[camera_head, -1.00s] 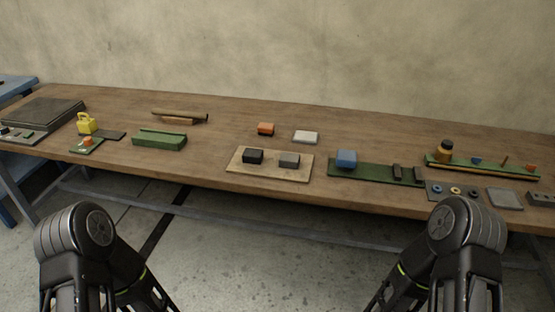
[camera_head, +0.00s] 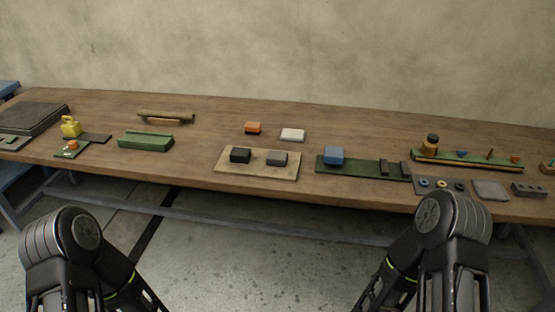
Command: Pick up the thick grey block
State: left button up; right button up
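A grey block (camera_head: 277,158) sits on the right half of a tan board (camera_head: 257,174) near the front edge of the table. A black block (camera_head: 240,155) sits beside it on the same board, with a gap between them. My two arms show at the bottom left and bottom right, in front of the table. Neither gripper shows in the view.
Behind the orange block the tabletop is clear.

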aim_at(274, 158)
jog(key=i+l+z, duration=0.25)
jog(key=i+l, duration=0.25)
jog(key=i+l+z, duration=0.2)
jog(key=i+l, duration=0.15)
jog(key=i, duration=0.3)
jog(key=k+j, duration=0.35)
jog(key=k+u, duration=0.15)
jog(key=u, duration=1.7)
